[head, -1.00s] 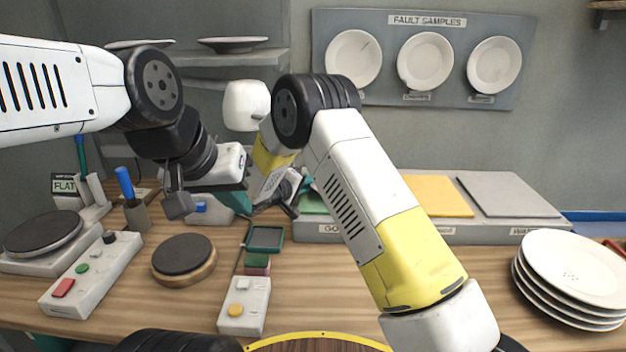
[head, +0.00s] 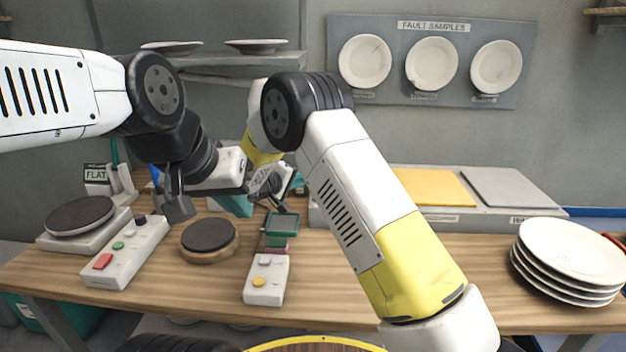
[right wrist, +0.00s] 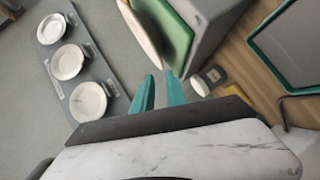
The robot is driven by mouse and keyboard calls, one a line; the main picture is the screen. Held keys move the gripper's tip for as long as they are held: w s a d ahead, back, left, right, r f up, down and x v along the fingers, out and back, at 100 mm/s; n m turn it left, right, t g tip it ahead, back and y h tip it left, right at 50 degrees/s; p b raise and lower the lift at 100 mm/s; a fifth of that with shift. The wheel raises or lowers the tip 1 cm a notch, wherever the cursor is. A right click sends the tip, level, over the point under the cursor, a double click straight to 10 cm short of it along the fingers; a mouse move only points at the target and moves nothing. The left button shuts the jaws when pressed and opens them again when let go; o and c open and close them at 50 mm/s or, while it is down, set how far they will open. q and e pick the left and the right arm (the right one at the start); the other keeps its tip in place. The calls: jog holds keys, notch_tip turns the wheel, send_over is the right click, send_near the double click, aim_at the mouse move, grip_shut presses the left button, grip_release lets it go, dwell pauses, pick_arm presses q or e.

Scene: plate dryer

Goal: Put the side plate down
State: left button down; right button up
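A pale plate (right wrist: 139,28) shows nearly edge-on in the right wrist view, alongside a green pad (right wrist: 170,32). Its near rim lies between the fingertips of my right gripper (right wrist: 159,78). A narrow gap shows between these teal fingers; I cannot tell whether they press on the rim or whether the plate rests on the pad.
A stack of plates (head: 570,250) stands at the bench's right end. A grey platform with a yellow pad (head: 435,188) and a grey pad (head: 512,188) lies behind. A round turntable (head: 209,237), a button box (head: 126,254) and a small switch box (head: 266,282) occupy the left side.

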jog(key=s+d+r+m+g+y, duration=0.1)
jog(key=s+d+r+g, duration=0.15)
jog(key=s+d, duration=0.35)
jog(key=s+d+r+m+g, duration=0.2)
jog(key=s+d+r, duration=0.2)
jog(key=d, duration=0.3)
jog(key=s+d+r+m+g+y, duration=0.1)
jog(key=s+d+r+g, duration=0.25)
jog(key=d, duration=0.35)
jog(key=s+r+m+t+y, duration=0.1)
jog(key=s+y, duration=0.3)
jog(key=s, duration=0.8)
jog(key=s+d+r+m+t+y, duration=0.1)
jog(key=s+r+y, duration=0.3)
jog(key=s, duration=0.9)
jog(key=shift+s+d+r+m+y, duration=0.2)
jog(key=shift+s+m+y, duration=0.1)
jog(key=shift+m, duration=0.1)
